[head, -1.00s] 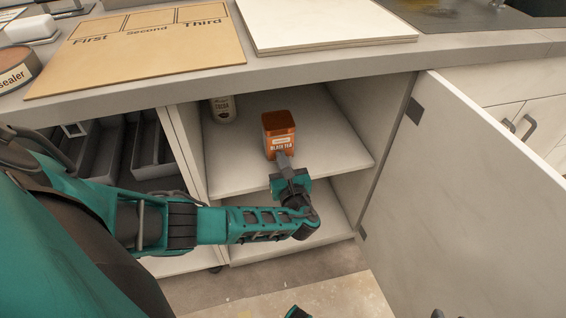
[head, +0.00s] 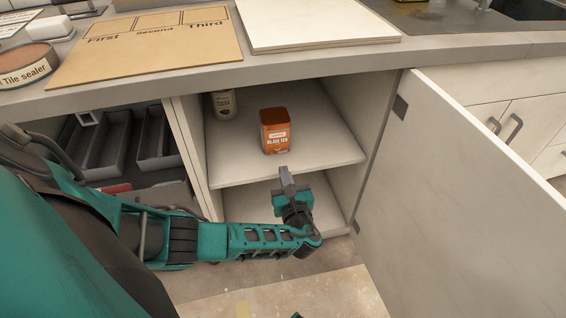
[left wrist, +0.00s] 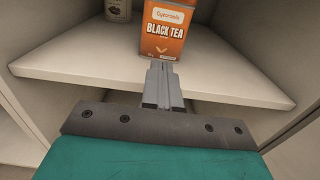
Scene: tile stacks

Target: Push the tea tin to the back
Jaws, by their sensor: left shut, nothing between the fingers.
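The tea tin (head: 275,131) is an orange box labelled "BLACK TEA" with a darker top. It stands upright on the upper shelf (head: 235,170) of the open cabinet. It also shows in the left wrist view (left wrist: 165,32), straight ahead of the fingers. My left gripper (head: 286,170) is shut and empty at the shelf's front edge, in front of the tin. In the head view a gap shows between the fingertips and the tin. In the left wrist view the fingertips (left wrist: 159,64) appear just below the tin's lower edge.
A pale bottle or jar (head: 224,104) stands on the shelf to the left of the tin. The cabinet door (head: 460,190) is swung open at the right. The shelf to the tin's right is clear. A countertop (head: 300,62) overhangs the shelf.

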